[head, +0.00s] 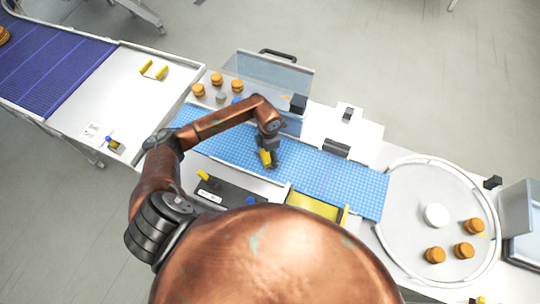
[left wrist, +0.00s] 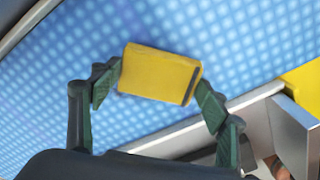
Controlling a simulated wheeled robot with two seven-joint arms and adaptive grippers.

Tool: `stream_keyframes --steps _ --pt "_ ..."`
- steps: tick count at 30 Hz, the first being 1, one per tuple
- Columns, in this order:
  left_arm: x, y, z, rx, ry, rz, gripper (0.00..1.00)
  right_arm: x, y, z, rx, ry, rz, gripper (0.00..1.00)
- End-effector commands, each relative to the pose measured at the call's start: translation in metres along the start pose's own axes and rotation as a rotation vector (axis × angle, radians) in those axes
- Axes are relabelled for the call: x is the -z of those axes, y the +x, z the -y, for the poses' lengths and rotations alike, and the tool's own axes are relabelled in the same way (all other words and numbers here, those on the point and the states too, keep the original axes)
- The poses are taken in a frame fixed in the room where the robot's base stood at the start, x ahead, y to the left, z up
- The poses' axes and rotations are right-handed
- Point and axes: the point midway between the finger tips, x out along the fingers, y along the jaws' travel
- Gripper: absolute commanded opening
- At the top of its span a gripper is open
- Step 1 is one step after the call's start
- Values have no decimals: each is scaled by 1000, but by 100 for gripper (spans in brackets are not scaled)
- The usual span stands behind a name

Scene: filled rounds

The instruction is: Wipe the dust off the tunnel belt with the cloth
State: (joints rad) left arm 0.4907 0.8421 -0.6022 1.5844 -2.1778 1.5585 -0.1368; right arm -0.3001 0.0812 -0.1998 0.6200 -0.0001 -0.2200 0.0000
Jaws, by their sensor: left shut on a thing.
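The tunnel belt (head: 335,182) is a light blue gridded band running across the middle of the head view. My left gripper (head: 268,150) is over its middle, shut on a folded yellow cloth (head: 265,159). In the left wrist view the cloth (left wrist: 158,74) sits between the two green-padded fingers (left wrist: 160,92), with the blue belt (left wrist: 225,40) behind it. I cannot tell whether the cloth touches the belt. No dust stands out clearly on the belt. My right gripper is not in view.
A clear-walled box (head: 285,75) stands behind the belt near several orange-brown rounds (head: 198,90). A round white turntable (head: 400,215) at right carries rounds and a white disc (head: 436,215). A yellow plate (head: 314,206) edges the belt's near side. A purple belt (head: 50,60) lies at upper left.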

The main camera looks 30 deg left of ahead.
Motion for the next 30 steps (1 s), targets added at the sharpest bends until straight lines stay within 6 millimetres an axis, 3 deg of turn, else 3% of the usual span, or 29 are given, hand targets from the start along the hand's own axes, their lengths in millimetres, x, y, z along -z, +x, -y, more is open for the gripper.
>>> stream_keyframes --steps 30 --pt "48 1 -48 -1 -1 -3 50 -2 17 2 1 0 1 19"
